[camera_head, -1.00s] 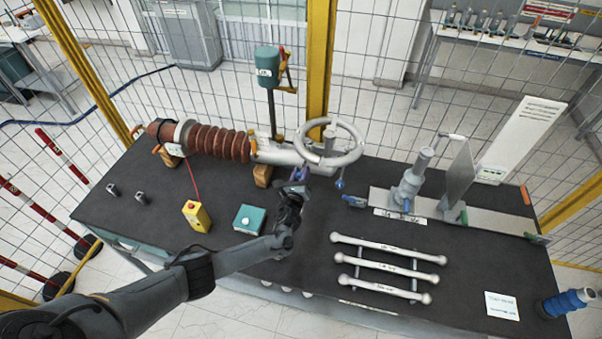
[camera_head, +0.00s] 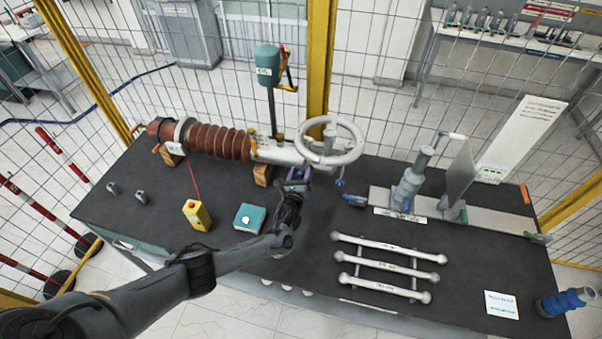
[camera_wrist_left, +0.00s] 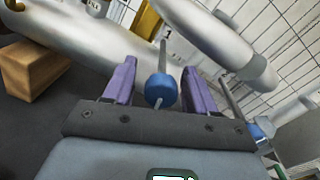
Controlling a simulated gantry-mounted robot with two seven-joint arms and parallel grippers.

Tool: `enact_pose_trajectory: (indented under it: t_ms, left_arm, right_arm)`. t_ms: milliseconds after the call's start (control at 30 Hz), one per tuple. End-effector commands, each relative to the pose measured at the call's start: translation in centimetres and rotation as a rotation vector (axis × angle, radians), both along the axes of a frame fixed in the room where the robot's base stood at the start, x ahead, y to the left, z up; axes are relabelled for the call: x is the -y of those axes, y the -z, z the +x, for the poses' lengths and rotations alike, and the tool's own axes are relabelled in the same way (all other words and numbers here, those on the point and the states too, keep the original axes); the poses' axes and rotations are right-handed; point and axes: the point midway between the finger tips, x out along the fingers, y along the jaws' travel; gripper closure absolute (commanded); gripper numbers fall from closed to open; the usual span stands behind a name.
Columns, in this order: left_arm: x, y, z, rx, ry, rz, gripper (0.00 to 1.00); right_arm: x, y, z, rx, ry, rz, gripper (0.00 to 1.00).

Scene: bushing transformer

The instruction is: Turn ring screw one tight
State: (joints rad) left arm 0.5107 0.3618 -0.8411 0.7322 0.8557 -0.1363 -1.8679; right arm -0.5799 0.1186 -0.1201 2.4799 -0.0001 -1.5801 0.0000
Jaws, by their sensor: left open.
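My left gripper (camera_head: 299,174) reaches to the front side of the grey metal fitting (camera_head: 280,152) under the ring wheel (camera_head: 340,145). In the left wrist view, its two purple fingers (camera_wrist_left: 160,82) are open. A blue-headed screw (camera_wrist_left: 161,91) with a thin metal shaft sits between them, with a gap on each side. A second blue-headed screw (camera_wrist_left: 262,128) is to the right, outside the fingers; a blue head also hangs below the wheel in the head view (camera_head: 339,183). My right gripper is out of view.
A brown ribbed bushing (camera_head: 218,141) lies left of the fitting, on orange-brown wooden blocks (camera_head: 263,174). A yellow box (camera_head: 196,215) and a teal box (camera_head: 249,218) are left of my arm. White rods (camera_head: 388,266) lie to the right.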

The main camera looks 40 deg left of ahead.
Motion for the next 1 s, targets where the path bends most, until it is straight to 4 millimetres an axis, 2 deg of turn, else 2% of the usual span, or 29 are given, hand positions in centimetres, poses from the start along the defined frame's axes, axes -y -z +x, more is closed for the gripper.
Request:
enact_pose_trajectory:
  t_ms: [267, 700, 1000]
  left_arm:
    - [0.5, -0.1, -1.1, 0.001, 0.002, 0.0, 0.44]
    - [3.7, -0.1, -7.5, -0.001, 0.003, -0.002, 0.44]
    - [4.6, -0.1, -9.6, 0.0, 0.0, 0.0, 0.44]
  right_arm:
    - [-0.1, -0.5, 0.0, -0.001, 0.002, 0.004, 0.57]
    - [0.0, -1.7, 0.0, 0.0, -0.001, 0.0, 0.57]
    - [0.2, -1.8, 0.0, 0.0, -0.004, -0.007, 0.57]
